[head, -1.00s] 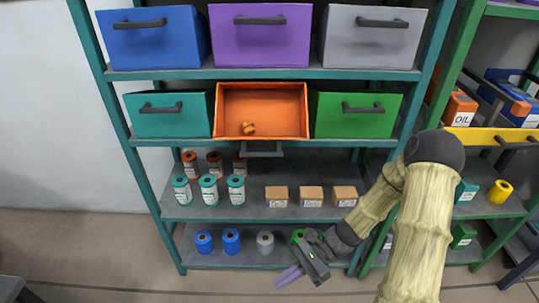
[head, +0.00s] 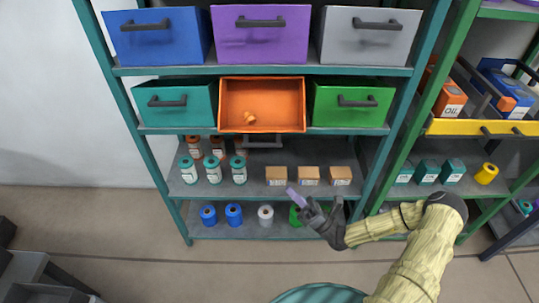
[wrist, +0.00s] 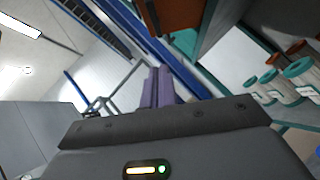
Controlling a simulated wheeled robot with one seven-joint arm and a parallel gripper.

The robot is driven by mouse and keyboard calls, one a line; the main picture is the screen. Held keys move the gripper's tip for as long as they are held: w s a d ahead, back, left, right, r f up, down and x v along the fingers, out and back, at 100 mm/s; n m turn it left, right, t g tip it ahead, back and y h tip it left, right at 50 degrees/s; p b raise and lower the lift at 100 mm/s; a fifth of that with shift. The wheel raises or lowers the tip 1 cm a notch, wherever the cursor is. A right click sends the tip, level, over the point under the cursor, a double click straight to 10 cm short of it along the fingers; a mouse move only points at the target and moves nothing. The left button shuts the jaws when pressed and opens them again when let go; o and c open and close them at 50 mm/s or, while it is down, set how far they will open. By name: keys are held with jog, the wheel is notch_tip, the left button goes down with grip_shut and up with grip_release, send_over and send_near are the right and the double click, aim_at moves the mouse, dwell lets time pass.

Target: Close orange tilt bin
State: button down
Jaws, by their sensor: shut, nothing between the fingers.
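The orange tilt bin (head: 262,92) is in the middle row of the teal shelf, between a teal bin and a green bin. It is tilted open toward me, and its inside shows with a small orange item (head: 249,117) in it. Its dark handle (head: 264,142) hangs below the front edge. My gripper (head: 292,192) is below and to the right of the bin, in front of the lower shelves, apart from it. Its purple fingers (wrist: 158,86) are together and empty in the wrist view.
The teal bin (head: 176,103) and green bin (head: 350,105) flank it, both shut. Cartons (head: 308,175) and teal-lidded jars (head: 213,170) stand on the shelf below. A green-framed rack with a yellow-fronted tray (head: 480,127) is at the right.

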jog(key=shift+a, duration=0.1)
jog(key=w+d+r+p+x, duration=0.1)
jog(key=d+x, duration=0.1)
jog(key=x, duration=1)
jog(key=shift+w+a+r+p, duration=0.25)
jog(key=shift+r+p, duration=0.15)
jog(key=shift+r, duration=0.15)
jog(key=shift+r+p, duration=0.2)
jog(key=shift+p, duration=0.2)
